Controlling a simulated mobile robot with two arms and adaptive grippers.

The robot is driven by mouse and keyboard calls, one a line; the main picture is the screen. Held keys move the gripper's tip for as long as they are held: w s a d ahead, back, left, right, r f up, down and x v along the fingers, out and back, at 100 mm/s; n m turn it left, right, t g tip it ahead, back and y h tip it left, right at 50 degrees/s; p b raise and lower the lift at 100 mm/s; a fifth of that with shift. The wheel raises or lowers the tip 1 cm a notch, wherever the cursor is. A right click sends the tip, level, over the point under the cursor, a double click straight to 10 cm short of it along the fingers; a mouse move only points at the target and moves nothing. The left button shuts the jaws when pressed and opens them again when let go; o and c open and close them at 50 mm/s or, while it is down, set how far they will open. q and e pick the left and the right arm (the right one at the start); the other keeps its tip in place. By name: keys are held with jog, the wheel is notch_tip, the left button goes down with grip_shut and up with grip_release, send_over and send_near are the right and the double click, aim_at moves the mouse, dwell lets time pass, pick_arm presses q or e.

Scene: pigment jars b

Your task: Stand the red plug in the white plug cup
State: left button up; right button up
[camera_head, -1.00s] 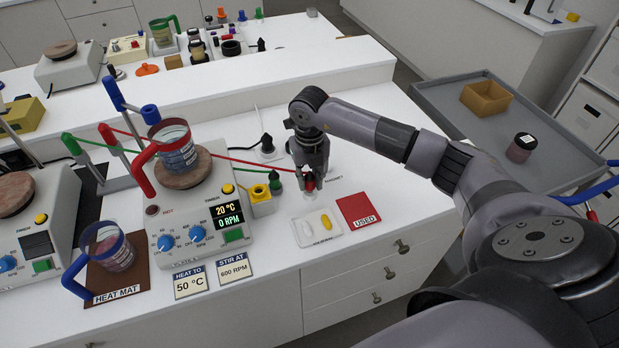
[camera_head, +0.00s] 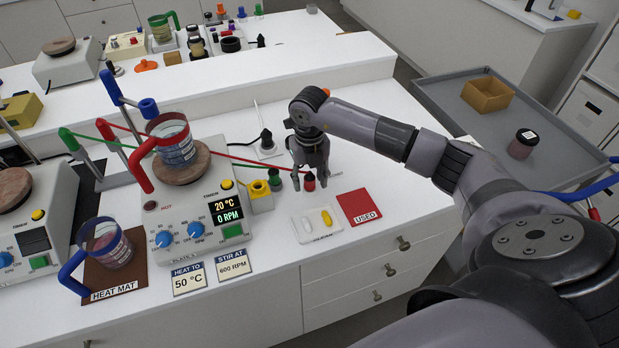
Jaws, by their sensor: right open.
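The red plug (camera_head: 309,182) is upright at the middle of the white bench, right of the green plug. My right gripper (camera_head: 310,183) points down over it from above. Its fingers are spread, one on each side of the red plug, with gaps showing between them and the plug. The white plug cup is hard to make out against the white bench, so I cannot tell how the plug's lower end sits in it. My left gripper is not in view.
The green plug (camera_head: 275,180) and a yellow block (camera_head: 259,196) stand left of my right gripper. A white tray (camera_head: 301,231) with a white and a yellow piece and the red USED mat (camera_head: 359,208) lie in front. The hotplate (camera_head: 190,215) carries a red-handled beaker (camera_head: 172,142).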

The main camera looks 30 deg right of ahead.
aim_at(310, 175)
notch_tip(310, 175, up, 12)
dwell(0.7)
dwell(0.4)
